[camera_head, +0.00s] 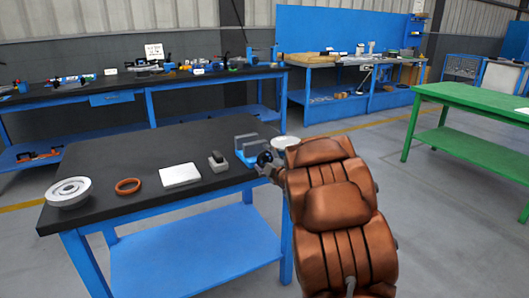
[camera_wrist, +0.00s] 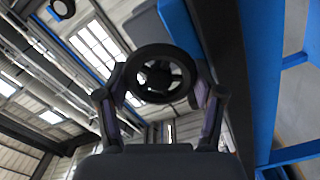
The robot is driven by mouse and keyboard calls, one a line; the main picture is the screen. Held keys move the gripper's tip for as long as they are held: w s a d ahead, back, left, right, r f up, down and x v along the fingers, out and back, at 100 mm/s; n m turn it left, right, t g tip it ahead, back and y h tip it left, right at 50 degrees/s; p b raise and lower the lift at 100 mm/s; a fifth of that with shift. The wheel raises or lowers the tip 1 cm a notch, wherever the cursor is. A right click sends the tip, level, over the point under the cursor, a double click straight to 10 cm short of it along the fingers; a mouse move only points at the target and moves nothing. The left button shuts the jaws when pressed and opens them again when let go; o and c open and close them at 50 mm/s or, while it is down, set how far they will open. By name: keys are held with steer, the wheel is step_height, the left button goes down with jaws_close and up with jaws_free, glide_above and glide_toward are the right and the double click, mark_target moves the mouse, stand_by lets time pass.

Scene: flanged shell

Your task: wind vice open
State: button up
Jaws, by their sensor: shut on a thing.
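The blue vice (camera_head: 246,153) with grey jaws stands at the right end of the black-topped table. A gap shows between its jaws. Its dark round handwheel (camera_head: 264,159) faces the front right edge; in the wrist view the spoked handwheel (camera_wrist: 158,74) sits between my two fingers. My gripper (camera_wrist: 160,90) is shut on the handwheel, with one finger at each side of the rim. In the head view my gripper (camera_head: 268,167) is small and partly hidden by my brown arm.
On the black table (camera_head: 130,150) lie a white flanged part (camera_head: 68,192), an orange ring (camera_head: 128,186), a white block (camera_head: 180,175) and a small dark-and-grey item (camera_head: 217,161). Another pale round part (camera_head: 285,142) shows behind my arm. A green table (camera_head: 475,100) stands at the right.

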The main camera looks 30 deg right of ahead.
steer(key=m+p, duration=0.3)
steer(key=shift+r+m, duration=0.15)
steer(key=shift+m, duration=0.25)
steer(key=m+p, duration=0.3)
steer(key=shift+m, duration=0.3)
steer(key=m+p, duration=0.2)
steer(key=shift+d+m, duration=0.1)
steer(key=shift+m, duration=0.2)
steer(key=shift+m+p, duration=1.15)
steer(key=shift+m, duration=0.85)
steer(key=o, duration=1.1)
steer(key=shift+d, duration=0.1)
steer(key=shift+o, duration=0.2)
